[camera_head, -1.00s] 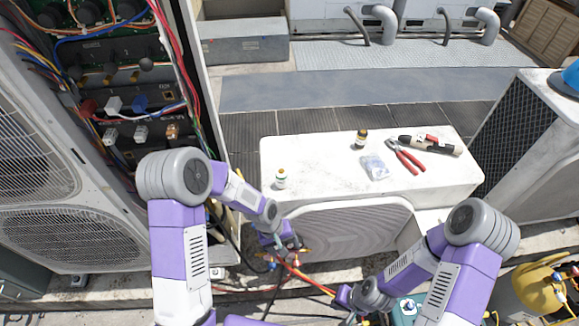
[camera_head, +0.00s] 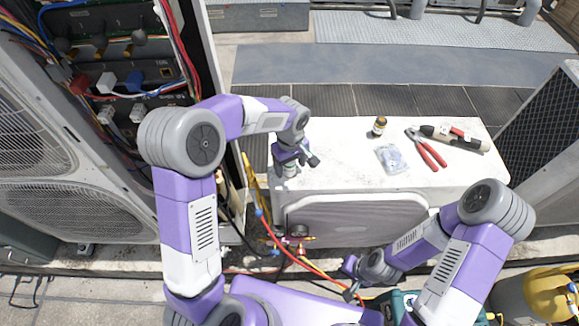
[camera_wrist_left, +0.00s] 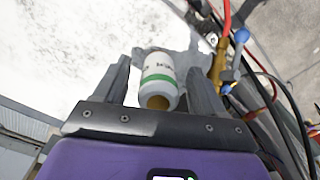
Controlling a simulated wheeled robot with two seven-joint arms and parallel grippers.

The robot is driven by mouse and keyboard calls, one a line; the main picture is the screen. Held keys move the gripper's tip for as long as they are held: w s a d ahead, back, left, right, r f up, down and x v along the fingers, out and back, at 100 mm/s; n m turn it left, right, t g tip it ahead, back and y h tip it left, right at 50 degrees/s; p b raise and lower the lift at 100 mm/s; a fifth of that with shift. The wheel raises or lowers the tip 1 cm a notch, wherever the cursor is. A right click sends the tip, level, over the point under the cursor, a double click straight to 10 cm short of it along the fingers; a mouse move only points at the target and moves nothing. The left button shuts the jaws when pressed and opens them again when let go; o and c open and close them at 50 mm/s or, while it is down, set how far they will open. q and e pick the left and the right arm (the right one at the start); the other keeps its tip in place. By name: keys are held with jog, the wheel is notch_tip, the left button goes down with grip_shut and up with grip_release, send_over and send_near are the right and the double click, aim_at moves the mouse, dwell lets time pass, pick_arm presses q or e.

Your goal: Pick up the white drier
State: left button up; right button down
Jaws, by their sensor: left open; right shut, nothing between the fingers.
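The white drier (camera_wrist_left: 158,78), a small white cylinder with a green band and a brass-coloured end, stands between the fingers of my left gripper (camera_wrist_left: 158,67) in the left wrist view. The fingers are open, one on each side, with a gap still visible. In the head view my left gripper (camera_head: 293,163) is over the left end of the white unit's top (camera_head: 340,165) and mostly hides the drier. My right gripper (camera_head: 350,291) is shut and empty, low in front of the unit.
An open electrical cabinet (camera_head: 125,75) stands at left.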

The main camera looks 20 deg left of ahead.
pick_arm(q)
notch_tip(320, 180, down, 2)
jog(key=shift+f, duration=0.1)
jog(key=c, duration=1.2)
jog(key=shift+o, duration=0.2)
jog(key=shift+r, duration=0.25)
notch_tip(320, 180, up, 10)
jog(key=p, duration=0.2)
jog(key=shift+f+p, duration=0.1)
jog(key=shift+p, duration=0.3)
